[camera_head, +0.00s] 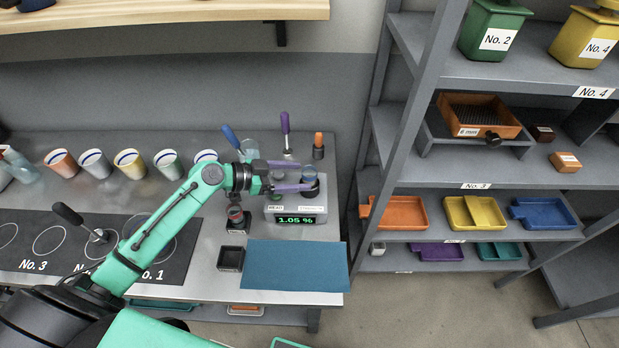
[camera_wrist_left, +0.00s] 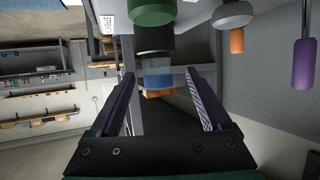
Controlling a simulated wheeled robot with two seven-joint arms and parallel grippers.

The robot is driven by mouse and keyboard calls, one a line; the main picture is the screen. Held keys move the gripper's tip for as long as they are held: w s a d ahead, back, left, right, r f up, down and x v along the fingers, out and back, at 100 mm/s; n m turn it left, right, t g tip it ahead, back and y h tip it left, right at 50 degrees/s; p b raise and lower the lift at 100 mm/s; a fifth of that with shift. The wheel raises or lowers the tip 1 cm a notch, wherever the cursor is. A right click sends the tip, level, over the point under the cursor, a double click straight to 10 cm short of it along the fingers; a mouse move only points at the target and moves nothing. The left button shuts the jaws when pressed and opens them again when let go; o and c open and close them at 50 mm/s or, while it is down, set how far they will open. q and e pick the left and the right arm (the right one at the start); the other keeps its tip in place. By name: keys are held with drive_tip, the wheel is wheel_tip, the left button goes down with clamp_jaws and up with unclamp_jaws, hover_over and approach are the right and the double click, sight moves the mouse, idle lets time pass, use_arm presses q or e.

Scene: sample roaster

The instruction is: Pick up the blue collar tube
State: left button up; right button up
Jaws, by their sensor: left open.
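The blue collar tube (camera_head: 310,181) stands at the right on top of the grey meter (camera_head: 290,219), whose display reads 1.05 %. It appears in the wrist view as a clear bluish section (camera_wrist_left: 157,78) with a black part and an orange part at its ends. My left gripper (camera_head: 309,176) is open above the meter, with purple fingers reaching toward the tube. In the wrist view the tube shows in the gap between the fingertips (camera_wrist_left: 160,82); contact cannot be told. The gripper partly hides the tube. My right gripper is not in view.
A purple-handled tool (camera_head: 285,124) and an orange-handled tool (camera_head: 318,141) stand behind the meter. A blue mat (camera_head: 294,266) lies in front, with a small black box (camera_head: 231,258) beside it. Several cups line the back left. A shelf rack (camera_head: 477,178) stands right.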

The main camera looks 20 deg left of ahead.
use_arm(q)
drive_tip(key=p+x, duration=0.2)
drive_tip(key=x, duration=0.4)
drive_tip(key=shift+d+f+p, duration=0.2)
drive_tip(key=shift+d+p, duration=0.15)
drive_tip(key=shift+p, duration=0.05)
drive_tip(key=shift+w+d+f, duration=0.15)
drive_tip(key=shift+d+f, duration=0.05)
drive_tip(key=shift+f, duration=0.05)
clamp_jaws()
drive_tip(key=shift+a+r, duration=0.1)
drive_tip(key=shift+r, duration=0.05)
wheel_tip(320, 180, up, 20)
drive_tip(key=b, duration=0.3)
